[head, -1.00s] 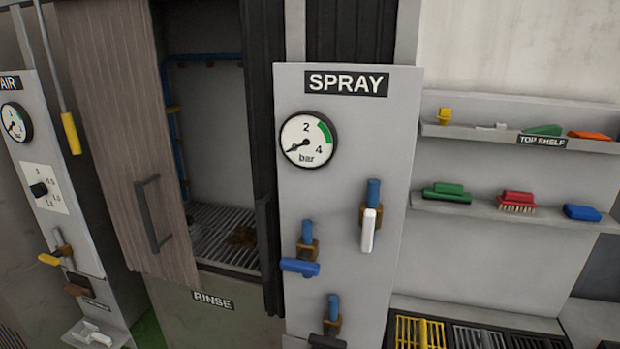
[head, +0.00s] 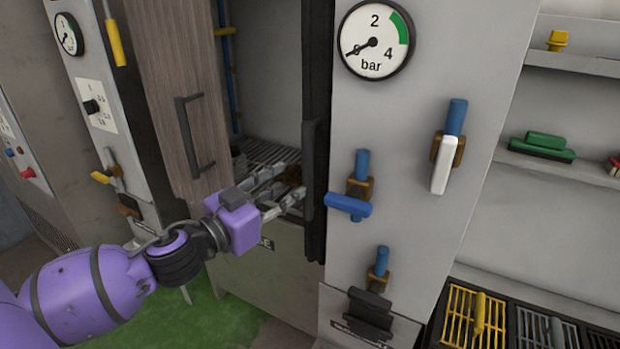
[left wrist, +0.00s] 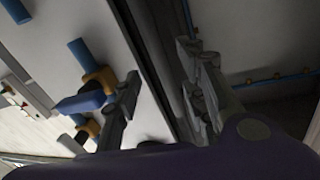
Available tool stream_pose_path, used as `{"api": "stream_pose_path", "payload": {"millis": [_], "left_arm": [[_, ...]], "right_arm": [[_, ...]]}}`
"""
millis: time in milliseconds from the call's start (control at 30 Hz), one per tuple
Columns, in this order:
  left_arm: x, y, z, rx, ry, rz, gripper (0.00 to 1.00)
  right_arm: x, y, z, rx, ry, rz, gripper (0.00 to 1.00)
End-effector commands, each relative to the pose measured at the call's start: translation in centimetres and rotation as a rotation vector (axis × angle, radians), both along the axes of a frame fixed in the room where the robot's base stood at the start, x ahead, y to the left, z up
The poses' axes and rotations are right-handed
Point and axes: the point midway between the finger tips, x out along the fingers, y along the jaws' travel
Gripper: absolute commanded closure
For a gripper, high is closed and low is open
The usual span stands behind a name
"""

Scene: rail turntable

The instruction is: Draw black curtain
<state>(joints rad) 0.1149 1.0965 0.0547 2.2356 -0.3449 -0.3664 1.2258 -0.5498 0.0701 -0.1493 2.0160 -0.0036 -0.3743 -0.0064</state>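The black curtain (head: 318,130) is bunched at the right side of the rinse booth's opening, with a dark upright grip bar (head: 312,170) on its edge. My left gripper (head: 289,186) is at the opening, just left of the curtain's edge and low by the bar. Its fingers are apart. In the left wrist view the fingers (left wrist: 160,98) stand either side of the dark curtain edge (left wrist: 153,58); I cannot tell whether they touch it. My right gripper is not in view.
The spray panel (head: 420,120) with a gauge (head: 375,40), a blue valve handle (head: 348,206) and a white one (head: 441,165) stands close right of the curtain. A wooden door (head: 185,90) with a black handle (head: 188,140) is at left. Yellow and grey racks are lower right.

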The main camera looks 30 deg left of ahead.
Motion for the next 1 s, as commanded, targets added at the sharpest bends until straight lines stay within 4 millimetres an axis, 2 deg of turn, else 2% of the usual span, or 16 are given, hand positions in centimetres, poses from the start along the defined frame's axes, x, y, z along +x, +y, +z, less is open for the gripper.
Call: {"api": "stream_pose_path", "payload": {"millis": [100,267,700,1000], "left_arm": [[-0.1,-0.1,0.1,-0.098,0.018,-0.002,0.61],[0.6,-0.3,0.2,-0.138,0.028,-0.002,0.61],[6.1,-1.5,0.2,-0.139,0.026,-0.001,0.61],[7.5,-1.8,0.1,-0.137,0.028,0.0,0.61]], "right_arm": [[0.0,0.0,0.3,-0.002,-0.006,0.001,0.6],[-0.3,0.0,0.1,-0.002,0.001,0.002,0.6],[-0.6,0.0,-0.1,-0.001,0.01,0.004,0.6],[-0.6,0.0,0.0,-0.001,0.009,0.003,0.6]]}}
